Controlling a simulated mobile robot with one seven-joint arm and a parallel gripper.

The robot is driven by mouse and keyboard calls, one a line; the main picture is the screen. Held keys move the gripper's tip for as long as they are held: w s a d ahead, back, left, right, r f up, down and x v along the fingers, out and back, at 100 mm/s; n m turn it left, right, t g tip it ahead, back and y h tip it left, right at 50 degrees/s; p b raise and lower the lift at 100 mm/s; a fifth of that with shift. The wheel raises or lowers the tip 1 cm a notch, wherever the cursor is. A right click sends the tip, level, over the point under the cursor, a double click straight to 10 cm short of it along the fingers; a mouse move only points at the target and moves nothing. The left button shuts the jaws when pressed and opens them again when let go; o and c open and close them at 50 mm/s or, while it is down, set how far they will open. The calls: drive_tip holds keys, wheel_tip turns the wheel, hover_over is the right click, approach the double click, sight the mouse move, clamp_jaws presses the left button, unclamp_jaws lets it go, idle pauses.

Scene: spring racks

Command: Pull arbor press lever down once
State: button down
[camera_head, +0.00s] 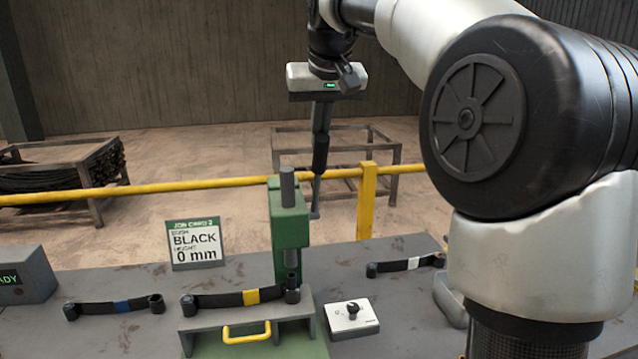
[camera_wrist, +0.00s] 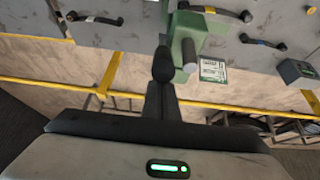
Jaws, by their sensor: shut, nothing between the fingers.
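The green arbor press (camera_head: 290,228) stands at the bench's back edge, with a grey ram on top. Its lever (camera_head: 320,152) stands nearly upright at the press's right side, with a thick dark grip above a thin rod. My gripper (camera_head: 322,122) points down over the lever, fingers shut and empty, tips at or very near the grip's top. The wrist view shows the shut fingers (camera_wrist: 161,92) close to the dark grip (camera_wrist: 163,62), beside the press (camera_wrist: 187,35); contact cannot be told. A yellow-banded leaf spring (camera_head: 250,296) lies under the ram on the press fixture.
Blue-banded (camera_head: 120,306) and white-banded (camera_head: 413,264) springs lie on the bench. A sign (camera_head: 195,244) reads BLACK, 0 mm. A white knob box (camera_head: 351,318) sits right of the fixture, a READY box (camera_head: 25,276) far left. A yellow rail (camera_head: 150,190) runs behind.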

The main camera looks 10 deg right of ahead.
sight(324, 152)
drive_tip(key=shift+s, duration=0.45)
drive_tip(key=shift+s+f+b, duration=0.45)
drive_tip(key=shift+f+b, duration=0.1)
drive_tip(key=shift+b, duration=0.35)
drive_tip(key=shift+s+f+b, duration=0.35)
drive_tip(key=shift+s+b, duration=0.3)
drive_tip(key=shift+s, duration=0.05)
drive_tip(key=shift+s+f+b, duration=0.3)
drive_tip(key=shift+s+b, duration=0.35)
drive_tip(key=s+f+b, duration=0.3)
drive_tip(key=b, duration=0.1)
drive_tip(key=shift+f, duration=0.15)
drive_tip(key=shift+s+f+b, duration=0.6)
drive_tip(key=shift+f+b, duration=0.35)
drive_tip(key=shift+b, duration=0.05)
drive_tip(key=shift+s+f+b, duration=0.6)
drive_tip(key=shift+f+b, duration=0.3)
drive_tip(key=shift+b, duration=0.1)
drive_tip(key=shift+f, duration=0.1)
